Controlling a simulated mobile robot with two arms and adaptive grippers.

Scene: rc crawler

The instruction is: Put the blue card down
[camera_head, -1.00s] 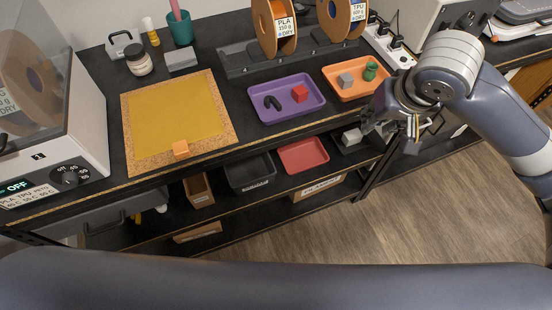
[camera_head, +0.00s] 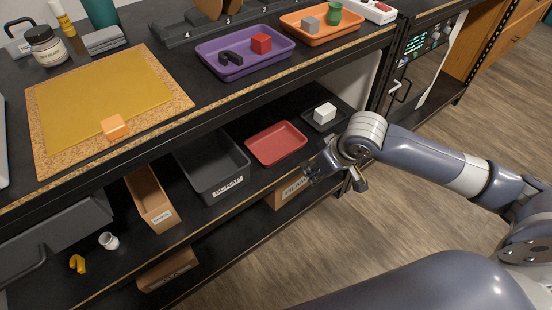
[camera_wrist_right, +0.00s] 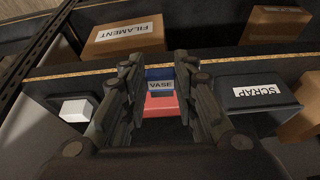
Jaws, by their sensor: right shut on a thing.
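The blue card (camera_wrist_right: 160,73), with a white label reading "VASE", is between the fingers of my right gripper (camera_wrist_right: 159,66) in the right wrist view. The gripper is shut on it. In the head view my right gripper (camera_head: 318,170) hangs in front of the lower shelf, just right of the red tray (camera_head: 277,143); the card cannot be made out there. The red tray also shows beyond the card in the wrist view (camera_wrist_right: 158,106). My left gripper is not in view.
On the lower shelf are a black scrap bin (camera_head: 214,167), a small dark tray with a white cube (camera_head: 325,112) and a cardboard box (camera_head: 152,198). Above, the bench carries a purple tray (camera_head: 215,68), an orange tray (camera_head: 318,38) and a cork-edged mat (camera_head: 50,165).

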